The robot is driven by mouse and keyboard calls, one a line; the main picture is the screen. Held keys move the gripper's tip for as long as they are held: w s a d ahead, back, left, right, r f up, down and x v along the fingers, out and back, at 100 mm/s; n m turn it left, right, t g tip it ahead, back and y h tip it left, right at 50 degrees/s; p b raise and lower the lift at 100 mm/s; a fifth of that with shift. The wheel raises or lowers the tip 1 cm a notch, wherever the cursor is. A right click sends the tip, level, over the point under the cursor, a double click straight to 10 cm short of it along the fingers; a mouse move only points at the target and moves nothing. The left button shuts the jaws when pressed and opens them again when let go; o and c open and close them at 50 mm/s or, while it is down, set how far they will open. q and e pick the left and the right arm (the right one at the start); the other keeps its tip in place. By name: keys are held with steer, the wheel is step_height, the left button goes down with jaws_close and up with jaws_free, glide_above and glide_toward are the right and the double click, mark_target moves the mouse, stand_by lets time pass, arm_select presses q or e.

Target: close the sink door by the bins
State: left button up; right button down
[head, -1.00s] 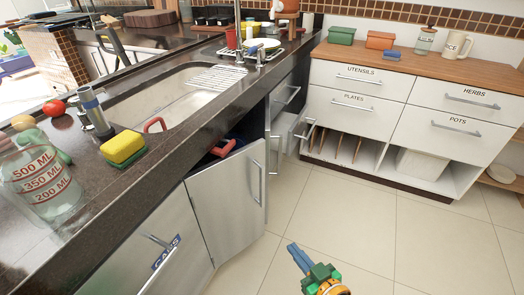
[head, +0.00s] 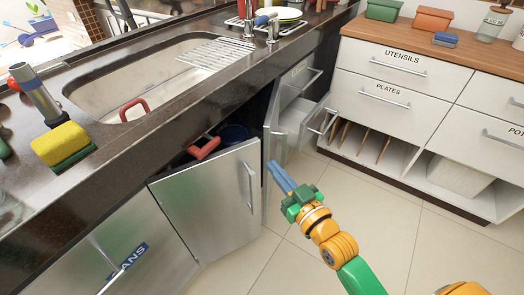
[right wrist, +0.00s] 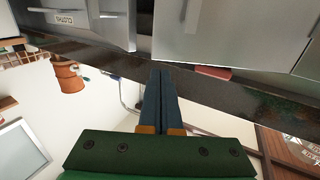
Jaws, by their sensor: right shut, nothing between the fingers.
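The steel sink door (head: 212,200) stands ajar under the sink, swung out from the dark cabinet opening. Its vertical bar handle (head: 250,186) is near its right edge. The bin front labelled CANS (head: 128,262) is to its left. My right gripper (head: 277,172) is shut and empty, its blue fingers just right of the handle in the picture; I cannot tell whether they touch the door. In the right wrist view the shut fingers (right wrist: 160,100) point toward steel fronts. My left gripper is out of view.
A red pipe (head: 203,148) and dark blue item show inside the cabinet. Another steel front (head: 308,122) with a handle stands out beyond the opening. The dark counter holds the sink (head: 150,80) and a yellow sponge (head: 60,144). The tiled floor (head: 385,215) is clear.

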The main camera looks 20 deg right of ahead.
mark_target(255, 145)
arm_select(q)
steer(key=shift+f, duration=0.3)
arm_select(e)
steer(key=x, duration=0.6)
steer(key=shift+w, duration=0.4)
